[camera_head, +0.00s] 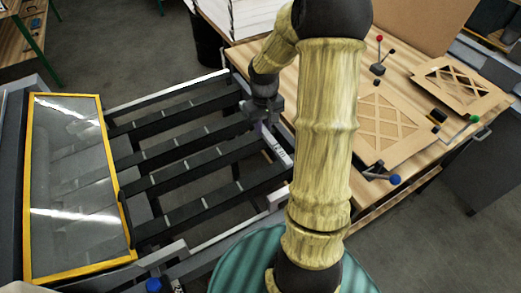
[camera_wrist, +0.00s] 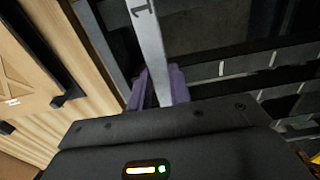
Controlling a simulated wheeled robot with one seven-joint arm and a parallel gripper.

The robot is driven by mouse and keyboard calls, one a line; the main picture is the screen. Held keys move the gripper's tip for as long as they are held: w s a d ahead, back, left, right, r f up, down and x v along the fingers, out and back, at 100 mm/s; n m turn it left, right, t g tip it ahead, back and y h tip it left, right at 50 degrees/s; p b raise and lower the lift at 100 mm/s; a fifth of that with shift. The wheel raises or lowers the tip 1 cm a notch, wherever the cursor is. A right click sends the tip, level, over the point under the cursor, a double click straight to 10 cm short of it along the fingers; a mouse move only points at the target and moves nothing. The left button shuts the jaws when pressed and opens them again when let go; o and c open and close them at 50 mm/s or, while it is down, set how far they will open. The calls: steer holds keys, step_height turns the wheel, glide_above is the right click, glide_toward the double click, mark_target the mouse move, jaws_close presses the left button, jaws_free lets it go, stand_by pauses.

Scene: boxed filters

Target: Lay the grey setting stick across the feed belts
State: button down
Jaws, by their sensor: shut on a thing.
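The grey setting stick (camera_wrist: 150,45) is a flat light-grey bar with a dark "1" mark; it points away from my gripper in the wrist view. My gripper (camera_wrist: 158,90) is shut on it, with the purple fingers on either side. In the head view my gripper (camera_head: 262,112) is over the right ends of the feed belts, and the stick (camera_head: 278,150) runs from it towards the near side. The feed belts (camera_head: 190,180) are several parallel black bars with pale marks. I cannot tell whether the stick touches them. My arm hides part of the right side.
A yellow-framed glass panel (camera_head: 75,185) stands at the belts' left end. A wooden table (camera_head: 400,150) at the right carries lattice panels (camera_head: 380,120) and clamps with red, green and blue knobs. A stack of white sheets (camera_head: 240,15) is at the back. Gaps between belts show the floor.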

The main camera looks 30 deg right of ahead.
steer(key=shift+s, duration=0.25)
steer(key=shift+a+f, duration=0.1)
steer(key=shift+f, duration=0.3)
step_height(320, 180, down, 5)
steer(key=shift+p, duration=0.65)
steer(key=shift+f, duration=0.1)
steer(key=shift+f+p, duration=0.45)
steer(key=shift+f, duration=1.5)
steer(key=shift+f, duration=0.1)
steer(key=shift+f+b, duration=0.3)
steer(key=shift+f, duration=0.05)
steer(key=c, duration=1.3)
jaws_free()
steer(key=shift+r, duration=0.1)
